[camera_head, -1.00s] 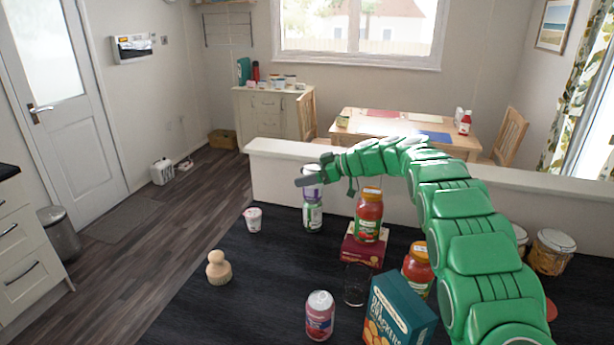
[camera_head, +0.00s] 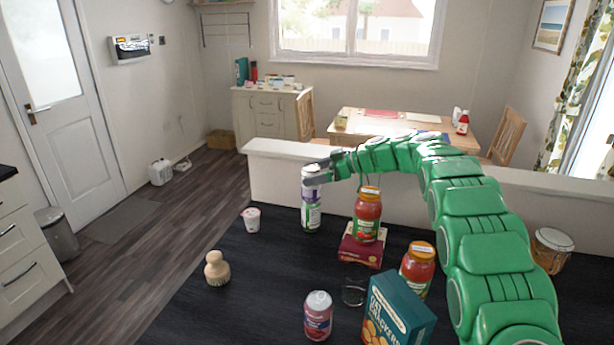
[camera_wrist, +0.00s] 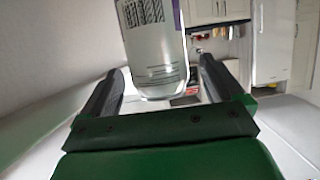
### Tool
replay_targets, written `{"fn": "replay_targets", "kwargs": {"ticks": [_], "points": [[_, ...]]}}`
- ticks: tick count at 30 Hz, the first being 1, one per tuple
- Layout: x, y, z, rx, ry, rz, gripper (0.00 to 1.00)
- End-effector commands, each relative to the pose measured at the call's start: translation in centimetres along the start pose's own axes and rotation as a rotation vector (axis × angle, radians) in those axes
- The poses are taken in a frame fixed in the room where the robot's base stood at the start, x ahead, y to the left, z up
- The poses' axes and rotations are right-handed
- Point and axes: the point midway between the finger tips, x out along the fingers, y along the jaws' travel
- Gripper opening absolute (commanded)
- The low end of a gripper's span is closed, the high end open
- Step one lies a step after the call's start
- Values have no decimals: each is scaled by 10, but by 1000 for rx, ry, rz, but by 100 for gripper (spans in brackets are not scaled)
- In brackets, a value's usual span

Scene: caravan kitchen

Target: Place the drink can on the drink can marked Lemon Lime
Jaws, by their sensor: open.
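A purple-and-silver drink can (camera_head: 312,188) stands upright on top of a green-and-silver can (camera_head: 311,217) near the far edge of the dark counter. The labels are too small to read; the green one may be Lemon Lime. My gripper (camera_head: 318,172) is at the upper can, its fingers partly overlapping it. In the wrist view, a silver can (camera_wrist: 153,50) with a barcode and a purple edge lies between or just beyond my open fingers (camera_wrist: 163,75). I cannot tell whether either finger touches it.
Right of the stack, a red sauce jar (camera_head: 367,216) stands on a dark red box (camera_head: 361,247). A white-and-pink cup (camera_head: 251,220) stands left. A pink can (camera_head: 318,316), a glass (camera_head: 353,291), a cracker box (camera_head: 397,312) and a wooden object (camera_head: 217,269) are nearer.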

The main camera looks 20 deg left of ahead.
Motion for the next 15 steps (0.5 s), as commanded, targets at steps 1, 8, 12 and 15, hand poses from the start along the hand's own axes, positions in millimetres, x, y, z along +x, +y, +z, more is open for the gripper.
{"fn": "replay_targets", "kwargs": {"ticks": [1,8,12,15], "points": [[-12,1,0,0,0,5,95],[-52,0,-1,-1,0,2,95],[-71,1,-1,-1,0,4,95],[-78,1,0,0,0,3,95]]}}
